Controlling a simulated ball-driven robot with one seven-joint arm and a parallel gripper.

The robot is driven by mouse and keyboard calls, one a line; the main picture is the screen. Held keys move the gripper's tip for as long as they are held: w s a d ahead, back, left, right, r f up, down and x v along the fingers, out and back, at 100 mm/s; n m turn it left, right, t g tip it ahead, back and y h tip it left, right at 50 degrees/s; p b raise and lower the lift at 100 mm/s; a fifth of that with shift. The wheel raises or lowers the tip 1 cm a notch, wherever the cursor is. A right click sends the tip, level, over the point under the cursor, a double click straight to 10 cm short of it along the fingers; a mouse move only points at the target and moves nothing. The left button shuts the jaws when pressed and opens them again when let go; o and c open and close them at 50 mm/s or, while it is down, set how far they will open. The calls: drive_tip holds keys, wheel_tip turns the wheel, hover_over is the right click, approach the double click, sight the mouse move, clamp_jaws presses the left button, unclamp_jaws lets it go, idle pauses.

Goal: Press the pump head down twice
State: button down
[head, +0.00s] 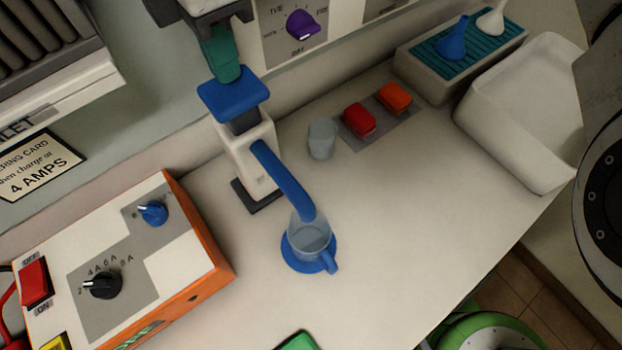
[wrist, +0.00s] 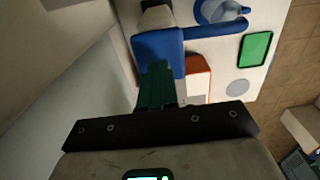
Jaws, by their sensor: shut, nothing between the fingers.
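The pump has a white body (head: 250,155), a blue pump head (head: 235,93) on a dark neck, and a blue spout (head: 283,180) slanting down to the right. My gripper (head: 228,78) has green fingers, shut and empty, pointing down at the back part of the pump head. The tips look at or just above its top; I cannot tell whether they touch. In the wrist view the fingers (wrist: 157,70) overlap the blue head (wrist: 157,48).
An orange and white charger box (head: 130,270) stands left of the pump. A small grey cup (head: 322,138), red (head: 359,119) and orange (head: 395,97) blocks, and a white bin (head: 520,115) stand to the right. The wall panel (head: 285,25) is close behind.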

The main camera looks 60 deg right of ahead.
sight(231, 87)
drive_tip(key=shift+f, duration=0.15)
drive_tip(key=shift+f+b, duration=1.65)
drive_tip(key=shift+f, duration=1.05)
drive_tip(key=shift+r, duration=0.2)
drive_tip(key=shift+r+p, duration=2.65)
drive_tip(key=shift+p, duration=0.2)
wheel_tip(231, 87, up, 6)
drive_tip(key=p, duration=0.6)
